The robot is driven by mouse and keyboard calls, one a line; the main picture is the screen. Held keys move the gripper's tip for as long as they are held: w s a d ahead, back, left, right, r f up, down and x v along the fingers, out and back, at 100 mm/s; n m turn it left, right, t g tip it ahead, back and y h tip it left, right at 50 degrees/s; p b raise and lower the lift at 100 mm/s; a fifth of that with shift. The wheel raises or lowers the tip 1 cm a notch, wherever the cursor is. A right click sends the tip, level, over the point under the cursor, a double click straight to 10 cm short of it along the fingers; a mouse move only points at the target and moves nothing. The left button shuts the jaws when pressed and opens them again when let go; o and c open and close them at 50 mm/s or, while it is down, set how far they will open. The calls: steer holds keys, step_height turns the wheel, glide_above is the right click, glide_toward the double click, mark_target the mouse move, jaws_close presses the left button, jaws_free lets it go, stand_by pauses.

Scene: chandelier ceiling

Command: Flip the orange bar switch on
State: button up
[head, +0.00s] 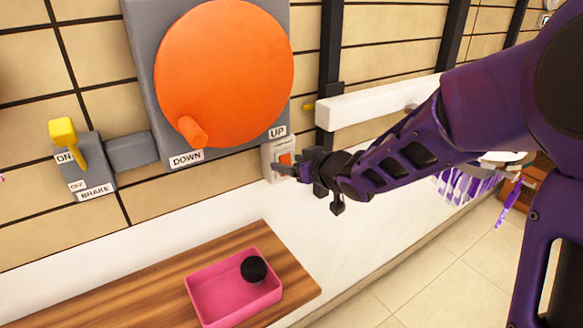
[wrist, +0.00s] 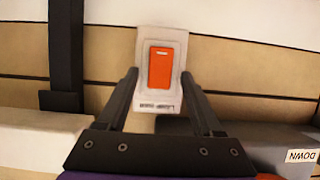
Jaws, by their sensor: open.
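The orange bar switch (wrist: 161,67) is a small orange rocker on a pale wall plate (wrist: 171,37), with a small unreadable label on the plate. In the head view the switch (head: 285,158) is on the tiled wall, below and right of the big orange disc, partly hidden by my gripper. My gripper (head: 280,170) is open and empty, with its fingertips close in front of the plate. In the wrist view its two fingers (wrist: 159,75) stand on either side of the plate's lower part, with the rocker between them. I cannot tell whether they touch it.
A large orange disc (head: 224,72) with a knob is marked DOWN and UP. A yellow lever (head: 65,137) labelled brake is at the left. A pink tray (head: 215,289) holding a black round thing (head: 254,269) sits on a wooden board (head: 128,300). The white counter (head: 335,230) is clear below my gripper.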

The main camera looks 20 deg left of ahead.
jaws_close()
stand_by(0.3)
steer(key=shift+f, duration=0.1)
steer(key=shift+s+d+f+t+y, duration=0.1)
steer(key=shift+f+t+y, duration=0.15)
steer(key=shift+t+y, duration=0.4)
steer(key=shift+s+d+f+t+y, duration=0.1)
steer(key=shift+f+t+y, duration=0.1)
steer(key=shift+t+y, duration=0.4)
jaws_free()
